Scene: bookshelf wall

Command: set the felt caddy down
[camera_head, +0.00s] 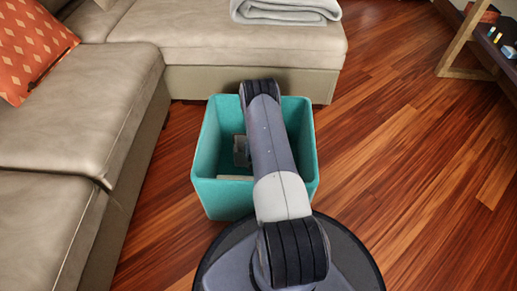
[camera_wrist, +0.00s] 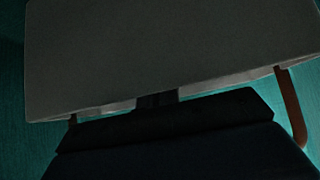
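The felt caddy (camera_wrist: 170,50) fills the upper part of the wrist view as a broad grey panel, close and tilted. A brown curved handle (camera_wrist: 291,105) shows at its right. My gripper (camera_wrist: 157,99) is a dark shape against the caddy's near edge; its fingers look close together on that edge, though the contact is in shadow. In the head view my arm reaches down into a teal bin (camera_head: 213,125), and its end is hidden there. Pale pieces (camera_head: 241,152) show inside the bin; I cannot tell which parts are the caddy.
A beige sofa (camera_head: 70,110) stands at the left, its chaise behind the bin. A grey folded blanket (camera_head: 285,10) lies on it. Wooden floor (camera_head: 410,160) is clear at the right. A shelf with small items (camera_head: 490,40) stands at the upper right.

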